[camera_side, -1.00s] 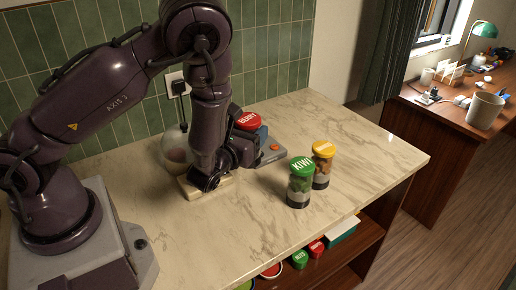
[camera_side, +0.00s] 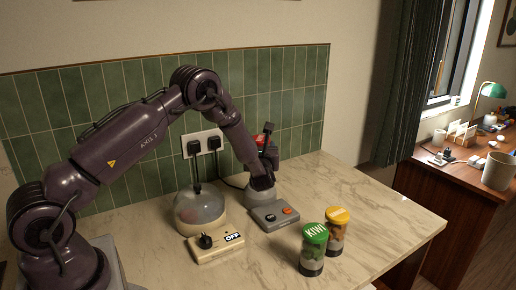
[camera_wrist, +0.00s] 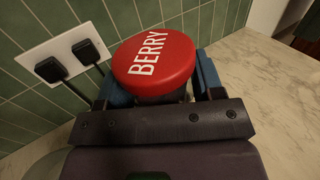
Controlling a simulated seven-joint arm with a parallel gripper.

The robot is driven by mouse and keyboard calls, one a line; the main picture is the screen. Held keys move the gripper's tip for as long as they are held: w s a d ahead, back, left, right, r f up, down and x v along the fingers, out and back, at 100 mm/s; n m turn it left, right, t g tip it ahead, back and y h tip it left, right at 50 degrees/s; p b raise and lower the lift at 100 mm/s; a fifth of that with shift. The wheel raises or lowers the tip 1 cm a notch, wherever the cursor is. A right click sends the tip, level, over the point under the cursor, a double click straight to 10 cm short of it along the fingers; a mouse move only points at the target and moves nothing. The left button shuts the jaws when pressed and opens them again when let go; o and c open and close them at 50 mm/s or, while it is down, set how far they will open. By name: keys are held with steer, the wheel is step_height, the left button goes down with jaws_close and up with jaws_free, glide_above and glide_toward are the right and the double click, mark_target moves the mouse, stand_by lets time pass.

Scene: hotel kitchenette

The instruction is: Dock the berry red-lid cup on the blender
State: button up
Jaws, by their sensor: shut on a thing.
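The berry cup (camera_side: 264,139) shows its red lid above my gripper at the blender in the side view. Its lid reads BERRY in the wrist view (camera_wrist: 155,62), and most of its body is hidden. My gripper (camera_side: 266,152) is shut on the cup, with blue-padded fingers on either side of it in the wrist view (camera_wrist: 165,92). My gripper hides the join, so I cannot tell whether the cup is seated.
Two plugs fill the wall outlet (camera_side: 203,141). The kiwi cup (camera_side: 313,249) and a yellow-lid cup (camera_side: 337,230) stand right. The counter's right side (camera_side: 385,215) is clear.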

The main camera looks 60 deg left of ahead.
steer(key=shift+f, duration=2.1)
steer(key=shift+f, duration=0.6)
steer(key=o, duration=0.9)
steer(key=shift+c, duration=0.2)
steer(key=shift+d, duration=0.1)
steer(key=v, duration=1.1)
